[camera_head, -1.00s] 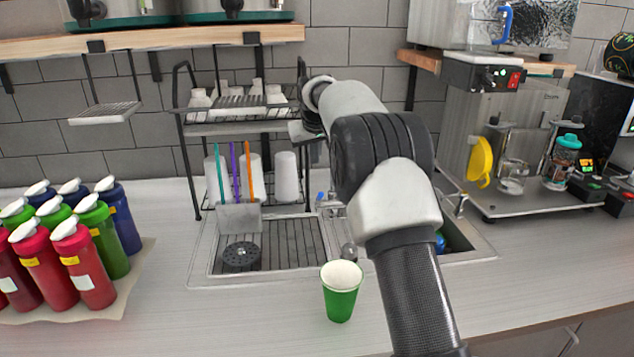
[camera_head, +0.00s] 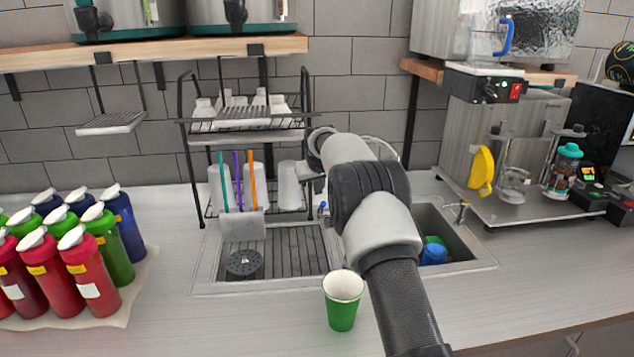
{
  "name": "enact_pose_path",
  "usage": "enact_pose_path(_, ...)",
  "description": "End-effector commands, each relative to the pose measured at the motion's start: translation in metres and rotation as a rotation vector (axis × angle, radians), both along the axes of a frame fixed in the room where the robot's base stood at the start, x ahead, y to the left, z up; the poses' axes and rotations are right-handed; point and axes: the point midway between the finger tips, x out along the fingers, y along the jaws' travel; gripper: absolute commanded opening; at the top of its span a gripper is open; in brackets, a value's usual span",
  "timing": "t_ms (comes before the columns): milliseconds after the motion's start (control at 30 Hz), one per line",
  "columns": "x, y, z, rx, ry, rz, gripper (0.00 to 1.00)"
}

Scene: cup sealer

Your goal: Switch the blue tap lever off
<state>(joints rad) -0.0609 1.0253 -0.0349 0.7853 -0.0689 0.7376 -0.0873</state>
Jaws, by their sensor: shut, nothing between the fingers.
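A small blue tap lever (camera_head: 323,207) shows in the head view at the back rim of the sink, just left of my arm. The tap's spout and body are mostly hidden behind the arm, so the lever's exact angle cannot be told. My gripper (camera_head: 313,171) shows only in part, as a pale piece left of the arm's end, above the lever. It is shut and empty. Its fingertips are too small and covered to make out, and I cannot tell whether they touch the lever.
A green paper cup (camera_head: 341,312) stands on the counter before the sink. A drying rack (camera_head: 192,140) with cups rises behind the drainboard (camera_head: 290,255). The right basin (camera_head: 455,245) holds blue and green items.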

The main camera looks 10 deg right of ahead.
Motion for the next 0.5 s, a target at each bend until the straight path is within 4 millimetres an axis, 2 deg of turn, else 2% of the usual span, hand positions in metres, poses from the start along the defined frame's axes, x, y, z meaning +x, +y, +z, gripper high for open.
enact_pose_path(233, -0.012, -0.004, -0.013, 0.0, 0.001, 0.0, 0.0)
enact_pose_path(500, -0.014, -0.004, -0.016, 0.0, 0.001, 0.0, 0.0)
